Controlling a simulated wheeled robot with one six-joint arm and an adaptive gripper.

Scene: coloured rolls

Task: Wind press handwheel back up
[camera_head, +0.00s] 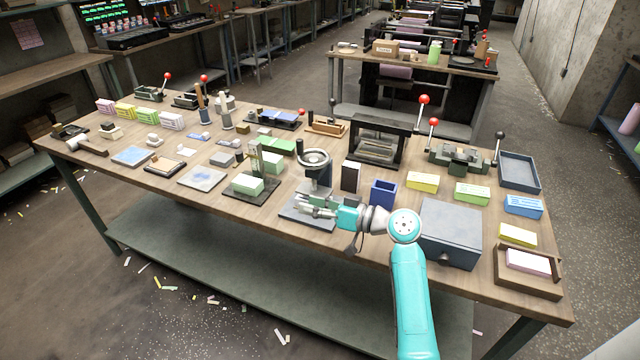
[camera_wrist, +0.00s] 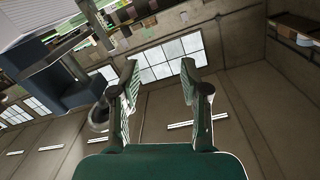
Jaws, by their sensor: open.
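The small press (camera_head: 318,185) stands near the front edge of the table, with its round grey handwheel (camera_head: 314,158) on top. My gripper (camera_head: 308,210) is low in front of the press, below the handwheel and apart from it, pointing left. In the wrist view my gripper (camera_wrist: 158,72) has its two fingers spread with nothing between them. A grey rounded part (camera_wrist: 98,118) shows beside the left finger there; I cannot tell whether it is the handwheel. My gripper partly hides the press base.
A grey box (camera_head: 450,232) is further right. Green blocks on a dark stand (camera_head: 248,186) are to the left. A black frame with a red-knobbed lever (camera_head: 378,145) stands behind.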

